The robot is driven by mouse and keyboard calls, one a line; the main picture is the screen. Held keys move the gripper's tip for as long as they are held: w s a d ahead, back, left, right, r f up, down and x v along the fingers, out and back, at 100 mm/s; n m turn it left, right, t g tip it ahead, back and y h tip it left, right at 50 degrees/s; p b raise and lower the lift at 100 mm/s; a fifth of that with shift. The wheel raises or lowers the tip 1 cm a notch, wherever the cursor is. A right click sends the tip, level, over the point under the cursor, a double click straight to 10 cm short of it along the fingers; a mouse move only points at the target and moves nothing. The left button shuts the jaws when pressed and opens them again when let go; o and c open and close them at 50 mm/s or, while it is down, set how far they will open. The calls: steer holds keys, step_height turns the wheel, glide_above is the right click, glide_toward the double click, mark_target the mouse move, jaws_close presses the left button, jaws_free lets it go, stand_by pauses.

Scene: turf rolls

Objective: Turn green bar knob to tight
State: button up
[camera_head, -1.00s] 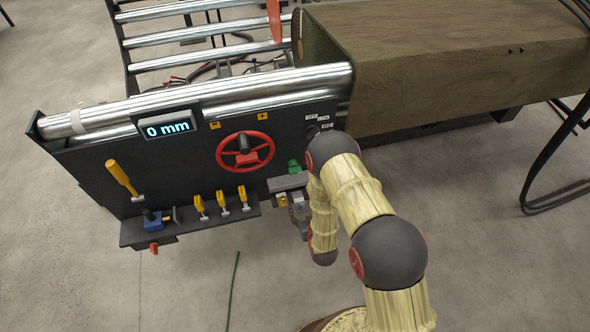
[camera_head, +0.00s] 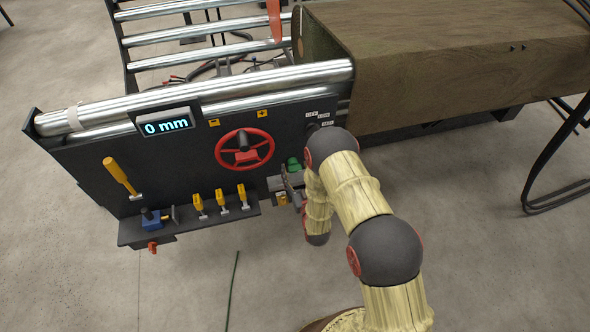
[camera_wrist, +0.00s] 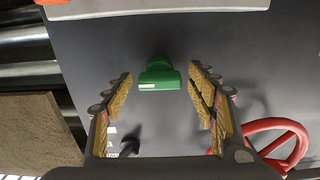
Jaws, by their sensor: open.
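The green bar knob (camera_head: 294,164) sits on the dark panel, right of and below the red handwheel. In the wrist view the green bar knob (camera_wrist: 159,75) stands between and slightly beyond the fingertips, with a white mark on its edge. My gripper (camera_wrist: 162,84) is open, one finger on each side of the knob, with gaps showing on both sides. In the head view my gripper (camera_head: 289,186) is small and partly hidden by my arm, close to the panel at the knob. The knob's tight marking cannot be made out.
The red handwheel (camera_head: 244,150) is left of the knob, and its rim also shows in the wrist view (camera_wrist: 290,143). A black selector (camera_wrist: 131,141) with white labels is near. A brown block (camera_head: 450,70) stands right.

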steer(key=shift+w+a, duration=0.1)
steer(key=shift+w, duration=0.35)
steer(key=shift+c, duration=0.2)
steer(key=c, duration=1.1)
steer(key=shift+c, duration=0.3)
